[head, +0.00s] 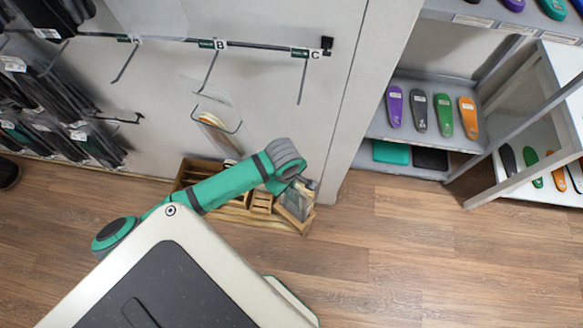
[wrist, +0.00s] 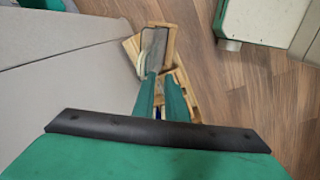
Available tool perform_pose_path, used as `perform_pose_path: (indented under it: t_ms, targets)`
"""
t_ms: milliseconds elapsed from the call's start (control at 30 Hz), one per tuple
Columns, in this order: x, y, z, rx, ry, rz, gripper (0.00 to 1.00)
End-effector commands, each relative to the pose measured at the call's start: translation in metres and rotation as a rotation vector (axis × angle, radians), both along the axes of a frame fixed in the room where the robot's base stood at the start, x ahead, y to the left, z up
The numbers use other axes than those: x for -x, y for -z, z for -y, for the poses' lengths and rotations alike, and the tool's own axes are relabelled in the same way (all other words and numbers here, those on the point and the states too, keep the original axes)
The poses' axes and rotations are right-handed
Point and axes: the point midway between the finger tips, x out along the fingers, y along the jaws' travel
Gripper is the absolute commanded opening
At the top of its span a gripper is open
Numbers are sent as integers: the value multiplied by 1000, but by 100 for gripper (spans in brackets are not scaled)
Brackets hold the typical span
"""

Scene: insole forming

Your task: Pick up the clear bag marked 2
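A clear bag (head: 299,200) with dark grey contents stands in the right end of a wooden crate (head: 240,214) on the floor by the wall. I cannot read a number on it. In the wrist view the bag (wrist: 153,48) leans at the far end of the crate (wrist: 131,44). My gripper (wrist: 160,77) points down over the crate, its two green fingers apart with a gap between them. The fingertips are close to the bag's near edge; I cannot tell whether they touch it. In the head view my wrist hides the fingers.
Another clear bag (head: 214,128) with an orange-edged item hangs on the wall below hook B (head: 219,44). Dark packs (head: 60,110) hang at the left. A shelf (head: 412,142) with coloured insoles stands at the right. The wooden floor (head: 400,260) right of the crate is clear.

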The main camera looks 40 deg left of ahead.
Motion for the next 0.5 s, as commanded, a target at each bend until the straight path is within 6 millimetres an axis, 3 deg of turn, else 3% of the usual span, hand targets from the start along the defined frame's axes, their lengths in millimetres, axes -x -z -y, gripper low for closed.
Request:
perform_pose_path:
  t_ms: [233, 500]
  targets:
    - [-3, -3, 7, 11, -11, -74, 12]
    - [-2, 33, 7, 11, -12, -81, 12]
